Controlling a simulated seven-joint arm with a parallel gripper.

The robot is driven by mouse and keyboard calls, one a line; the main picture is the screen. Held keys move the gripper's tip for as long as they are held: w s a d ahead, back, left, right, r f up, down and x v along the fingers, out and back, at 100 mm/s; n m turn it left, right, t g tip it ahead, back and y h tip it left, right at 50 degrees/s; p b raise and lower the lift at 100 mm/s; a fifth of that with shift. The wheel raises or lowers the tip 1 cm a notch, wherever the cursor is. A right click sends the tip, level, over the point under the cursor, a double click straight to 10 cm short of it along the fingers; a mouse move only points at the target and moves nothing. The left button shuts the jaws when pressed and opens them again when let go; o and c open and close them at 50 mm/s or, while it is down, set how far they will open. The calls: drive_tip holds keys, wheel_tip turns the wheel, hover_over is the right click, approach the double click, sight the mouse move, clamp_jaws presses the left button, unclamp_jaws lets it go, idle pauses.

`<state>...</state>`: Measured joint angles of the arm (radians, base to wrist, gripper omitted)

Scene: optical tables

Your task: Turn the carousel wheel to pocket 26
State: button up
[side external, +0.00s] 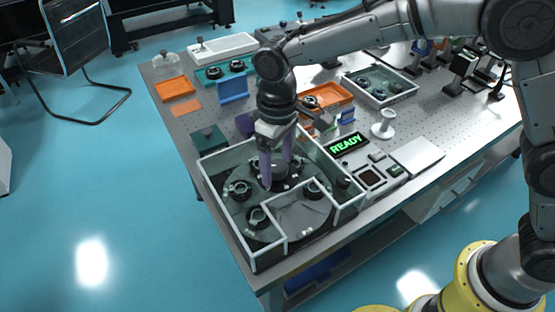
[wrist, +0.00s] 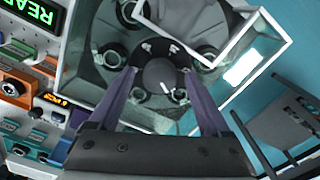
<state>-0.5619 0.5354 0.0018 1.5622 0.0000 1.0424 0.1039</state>
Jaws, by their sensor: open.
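The carousel wheel (side external: 232,208) is a dark grey disc lying flat inside a walled, open-topped box (side external: 207,187). Several black ring-shaped parts sit around it, such as one at the front (side external: 257,217). A round dark central knob (wrist: 160,74) stands at the wheel's hub. My gripper (side external: 277,176) points down into the box over the hub. Its two purple fingers are apart on either side of the knob, and I cannot tell whether they touch it. No pocket number is readable in either view. The fingers partly hide the hub in the side view.
The box walls stand close around my gripper. A green READY display (side external: 346,145) is to the right, with a control panel (side external: 371,178) in front. Orange trays (side external: 328,96) and several optical parts lie behind.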

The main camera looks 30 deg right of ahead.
clamp_jaws()
idle(0.3)
drive_tip(key=shift+r+n, duration=0.1)
drive_tip(key=shift+n, duration=2.8)
drive_tip(key=shift+r+n, duration=0.1)
drive_tip(key=shift+n, duration=9.1)
